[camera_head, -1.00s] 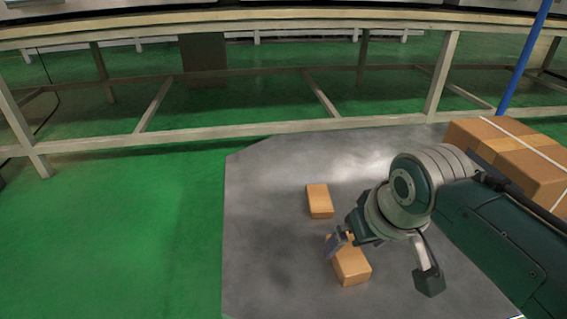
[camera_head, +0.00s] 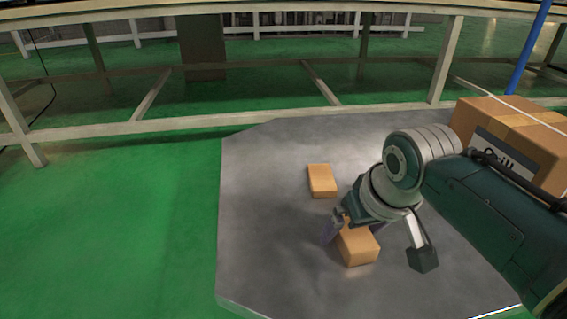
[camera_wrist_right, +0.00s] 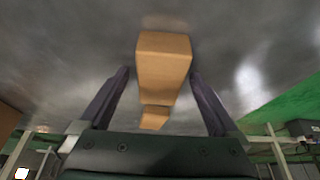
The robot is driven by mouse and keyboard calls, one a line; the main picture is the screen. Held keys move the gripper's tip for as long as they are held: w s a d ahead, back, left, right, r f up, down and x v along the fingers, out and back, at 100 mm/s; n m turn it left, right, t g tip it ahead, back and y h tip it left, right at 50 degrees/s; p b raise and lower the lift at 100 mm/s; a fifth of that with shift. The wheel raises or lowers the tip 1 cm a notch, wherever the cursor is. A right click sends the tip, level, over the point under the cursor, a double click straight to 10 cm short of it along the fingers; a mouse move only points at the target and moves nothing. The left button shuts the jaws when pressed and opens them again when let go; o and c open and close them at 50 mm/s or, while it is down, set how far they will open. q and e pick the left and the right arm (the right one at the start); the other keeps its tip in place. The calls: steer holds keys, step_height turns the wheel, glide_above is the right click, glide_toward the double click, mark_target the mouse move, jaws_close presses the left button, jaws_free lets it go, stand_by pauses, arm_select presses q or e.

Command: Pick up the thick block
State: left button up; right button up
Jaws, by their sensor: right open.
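Two orange-brown blocks lie on the grey metal table (camera_head: 262,225). The nearer, thicker block (camera_head: 360,247) is partly hidden behind my right gripper in the head view. The flatter block (camera_head: 321,181) lies farther back and to the left. My right gripper (camera_head: 352,236) is open over the thicker block. In the right wrist view the thicker block (camera_wrist_right: 163,62) shows between the two open fingers (camera_wrist_right: 160,80), with space on both sides. The flatter block (camera_wrist_right: 154,118) shows below it in that view. My left gripper is not in view.
A cardboard box (camera_head: 515,135) stands at the table's right back, close to my right arm. A light frame with rails (camera_head: 230,128) runs behind the table, and a blue pole (camera_head: 528,50) rises at the right. The table's left part is clear.

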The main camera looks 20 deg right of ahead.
steer(key=shift+f, duration=0.15)
steer(key=shift+c, duration=0.6)
steer(key=c, duration=1.4)
